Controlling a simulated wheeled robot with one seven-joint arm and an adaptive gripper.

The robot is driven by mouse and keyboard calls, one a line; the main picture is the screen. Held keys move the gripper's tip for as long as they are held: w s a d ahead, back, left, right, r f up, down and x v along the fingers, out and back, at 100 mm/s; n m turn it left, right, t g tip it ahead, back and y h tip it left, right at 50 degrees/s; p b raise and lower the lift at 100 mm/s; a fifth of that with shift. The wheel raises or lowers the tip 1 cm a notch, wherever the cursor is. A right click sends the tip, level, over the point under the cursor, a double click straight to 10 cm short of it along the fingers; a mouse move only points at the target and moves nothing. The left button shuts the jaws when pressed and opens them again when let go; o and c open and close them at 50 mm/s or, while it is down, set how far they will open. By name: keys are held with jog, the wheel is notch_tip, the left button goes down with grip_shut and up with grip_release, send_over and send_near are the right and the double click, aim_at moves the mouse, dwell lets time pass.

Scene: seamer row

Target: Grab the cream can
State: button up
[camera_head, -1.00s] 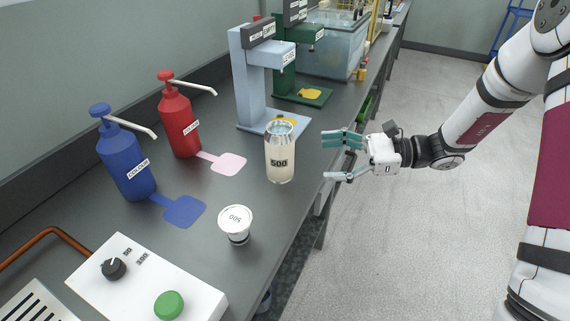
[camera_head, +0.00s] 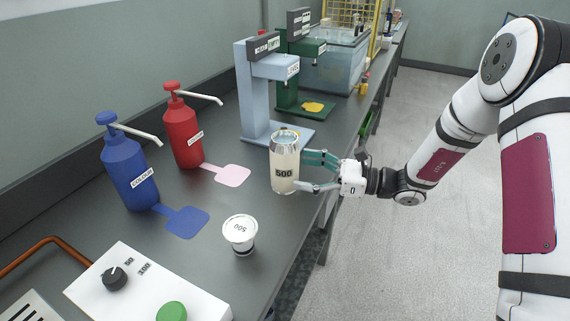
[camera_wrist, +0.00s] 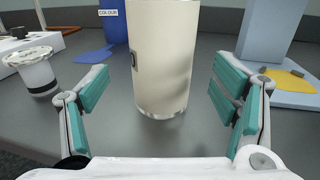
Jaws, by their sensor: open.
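The cream can (camera_head: 285,165), marked 500, stands upright on the grey bench near its front edge. My gripper (camera_head: 308,171) is open at the can's right side, with its fingertips reaching the can. In the wrist view the cream can (camera_wrist: 163,55) stands between the two open fingers of my gripper (camera_wrist: 164,92). Gaps show on both sides there, and the can's top is cut off.
A blue pump bottle (camera_head: 128,170) and red pump bottle (camera_head: 182,135) stand to the left. A light blue seamer (camera_head: 252,95) is close behind the can. The floor at right is clear.

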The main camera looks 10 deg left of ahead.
aim_at(286, 167)
jog(key=a, duration=0.2)
jog(key=w+a, duration=0.1)
jog(key=a, duration=0.2)
jog(key=shift+f+b, duration=0.15)
jog(key=shift+b, duration=0.15)
jog(key=shift+c, duration=0.3)
jog(key=c, duration=1.7)
